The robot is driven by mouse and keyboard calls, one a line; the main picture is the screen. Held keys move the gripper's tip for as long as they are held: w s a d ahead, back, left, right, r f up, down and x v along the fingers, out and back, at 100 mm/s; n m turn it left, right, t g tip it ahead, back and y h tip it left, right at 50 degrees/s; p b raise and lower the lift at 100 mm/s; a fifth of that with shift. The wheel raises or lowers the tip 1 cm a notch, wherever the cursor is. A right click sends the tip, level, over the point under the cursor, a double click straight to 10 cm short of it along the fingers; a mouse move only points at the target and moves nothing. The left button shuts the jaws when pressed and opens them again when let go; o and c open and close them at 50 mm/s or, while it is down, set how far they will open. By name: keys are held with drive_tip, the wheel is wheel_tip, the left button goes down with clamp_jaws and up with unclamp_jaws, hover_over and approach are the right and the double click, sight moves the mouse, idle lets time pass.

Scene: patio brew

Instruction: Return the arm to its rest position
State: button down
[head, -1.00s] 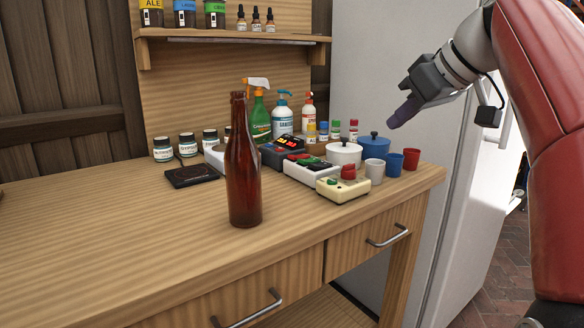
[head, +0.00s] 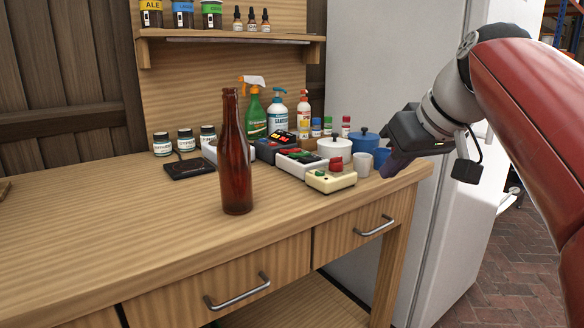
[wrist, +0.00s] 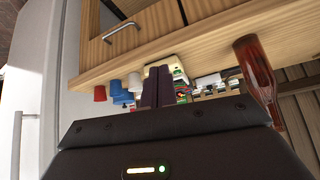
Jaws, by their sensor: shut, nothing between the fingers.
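My gripper (head: 392,166) is at the right end of the wooden bench in the head view. It is shut and empty, its dark fingers pointing down and to the left. It hides part of the small cups at the bench's right end. In the wrist view the shut fingers (wrist: 157,87) stand in front of the bench edge, with the cups to their left. My red arm comes in from the right side of the head view.
A brown bottle (head: 236,160) stands upright on the bench (head: 120,230). A white fridge (head: 400,60) stands behind. Brick floor shows at right.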

drive_tip(key=s+f+m+h, duration=0.1)
drive_tip(key=s+f, duration=0.4)
drive_tip(key=f, duration=0.3)
drive_tip(key=s+f+m+h, duration=0.1)
drive_tip(key=s+f+m, duration=0.1)
drive_tip(key=s+f, duration=0.4)
drive_tip(key=s+f+m+g+h, duration=0.1)
drive_tip(key=s+f, duration=0.5)
drive_tip(key=f, duration=0.6)
drive_tip(key=shift+s+a+f, duration=0.25)
drive_tip(key=shift+a, duration=0.15)
